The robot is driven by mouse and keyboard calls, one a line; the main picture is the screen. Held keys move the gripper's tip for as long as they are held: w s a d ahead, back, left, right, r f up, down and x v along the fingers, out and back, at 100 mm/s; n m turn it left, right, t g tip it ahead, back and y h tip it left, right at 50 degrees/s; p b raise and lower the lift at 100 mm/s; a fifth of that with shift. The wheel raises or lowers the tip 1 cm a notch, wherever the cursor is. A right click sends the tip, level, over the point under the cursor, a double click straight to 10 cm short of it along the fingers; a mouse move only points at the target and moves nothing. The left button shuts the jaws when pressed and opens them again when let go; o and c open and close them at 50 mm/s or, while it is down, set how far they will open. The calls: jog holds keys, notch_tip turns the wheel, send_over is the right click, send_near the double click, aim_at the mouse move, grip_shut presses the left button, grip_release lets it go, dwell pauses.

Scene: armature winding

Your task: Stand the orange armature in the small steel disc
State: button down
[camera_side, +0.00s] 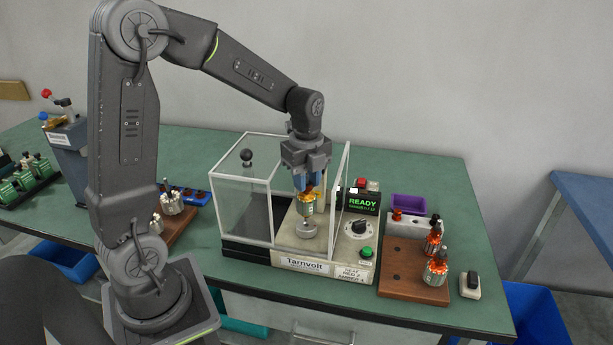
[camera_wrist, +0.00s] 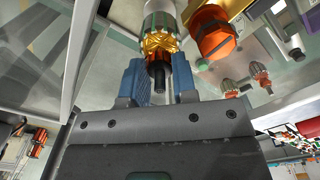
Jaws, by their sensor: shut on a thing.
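The armature (camera_side: 306,207), with gold-orange windings, is upright in my gripper (camera_side: 309,182) inside the Tarnvolt machine. In the wrist view the armature (camera_wrist: 160,42) shows a grey core and gold windings, and its dark shaft is between the blue fingers of my gripper (camera_wrist: 158,82). The fingers are shut on the shaft end. The small steel disc (camera_side: 306,230) is on the machine's pale deck, directly below the armature. Whether the armature's lower end touches or enters the disc cannot be told.
Clear guard panels (camera_side: 240,205) stand left of and around my gripper. The lit READY display (camera_side: 363,202), black knob (camera_side: 358,228) and green button (camera_side: 366,252) are at right. A wooden block (camera_side: 402,285) holds more orange-wound armatures (camera_side: 436,268). A purple bin (camera_side: 408,203) stands behind it.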

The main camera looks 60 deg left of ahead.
jog(key=shift+f, duration=1.4)
jog(key=c, duration=0.8)
grip_release()
jog(key=shift+r, duration=0.1)
jog(key=shift+r, duration=2.15)
